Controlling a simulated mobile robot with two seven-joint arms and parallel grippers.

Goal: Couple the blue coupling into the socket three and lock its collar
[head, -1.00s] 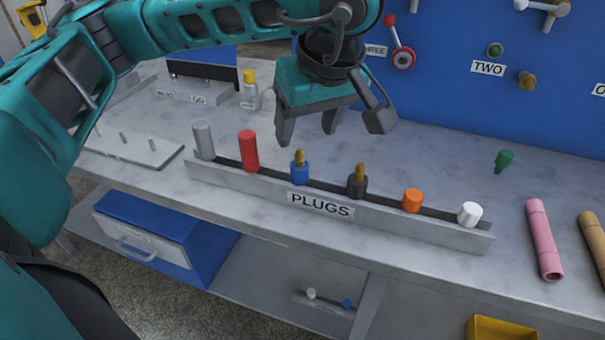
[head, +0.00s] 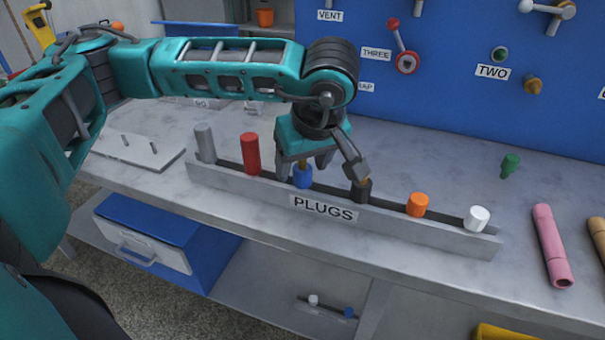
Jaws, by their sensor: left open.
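Socket three (head: 406,63) is on the blue panel, beside the THREE label, with a red ring and a red-knobbed lever (head: 394,30). My right gripper is not in view.
The rack also holds grey, red (head: 251,153), black (head: 363,191), orange (head: 417,204) and white (head: 477,217) plugs. A green plug (head: 510,165) and a pink cylinder (head: 552,245) are on the bench to the right. Socket two (head: 532,85) is on the panel.

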